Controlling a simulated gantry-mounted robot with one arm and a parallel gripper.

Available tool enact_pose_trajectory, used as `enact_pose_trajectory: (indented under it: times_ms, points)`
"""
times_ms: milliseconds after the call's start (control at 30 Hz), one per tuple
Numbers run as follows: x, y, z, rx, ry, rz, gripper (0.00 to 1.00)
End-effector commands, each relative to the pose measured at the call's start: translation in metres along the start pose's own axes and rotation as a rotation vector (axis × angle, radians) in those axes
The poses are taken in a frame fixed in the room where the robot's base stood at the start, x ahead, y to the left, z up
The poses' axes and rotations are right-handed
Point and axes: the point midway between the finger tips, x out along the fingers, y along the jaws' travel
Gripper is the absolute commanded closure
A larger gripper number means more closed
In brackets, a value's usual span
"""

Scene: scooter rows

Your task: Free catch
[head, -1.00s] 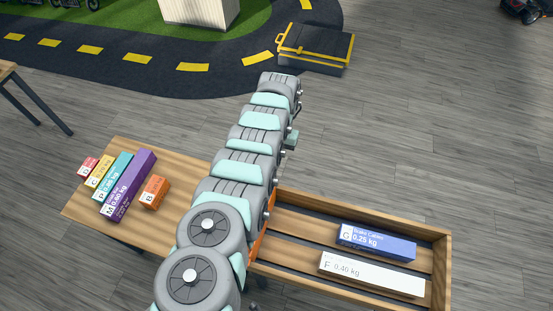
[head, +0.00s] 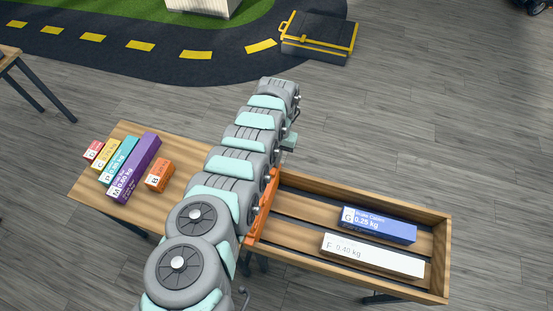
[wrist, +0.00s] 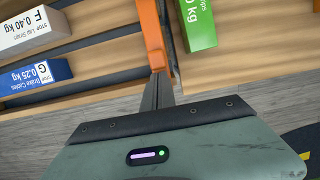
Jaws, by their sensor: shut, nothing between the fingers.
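My gripper (wrist: 157,92) shows in the wrist view with its fingers closed together and empty, close to an orange bar (wrist: 150,35). In the head view my arm hides most of it. A green box (wrist: 198,22) lies right of the bar in the wrist view; my arm hides it in the head view. A blue box G (head: 378,225), 0.25 kg, and a white box F (head: 372,256), 0.40 kg, lie in the slatted wooden tray (head: 446,262). On the tabletop (head: 135,213) left lie purple box M (head: 134,168), orange box B (head: 159,175) and several smaller boxes.
The orange bar (head: 262,208) stands upright at the tray's left end. A black and yellow case (head: 318,38) lies on the floor behind. A dark track with yellow dashes curves at the back left. Open grey floor lies to the right.

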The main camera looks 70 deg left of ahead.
Motion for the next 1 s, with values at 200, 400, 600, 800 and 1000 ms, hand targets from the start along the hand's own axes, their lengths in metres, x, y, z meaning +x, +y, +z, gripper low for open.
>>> enact_pose_trajectory:
  times_ms: [200, 400, 600, 800, 1000]
  points:
    - [-0.003, 0.001, 0.008, 0.001, -0.004, 0.001, 1.0]
    - [-0.003, 0.001, 0.023, 0.001, -0.004, 0.001, 1.0]
    - [0.003, 0.0, 0.035, 0.001, -0.002, -0.001, 1.0]
    - [0.009, 0.0, 0.035, 0.002, -0.002, 0.0, 1.0]
    - [0.01, 0.0, 0.036, 0.002, -0.003, 0.0, 1.0]
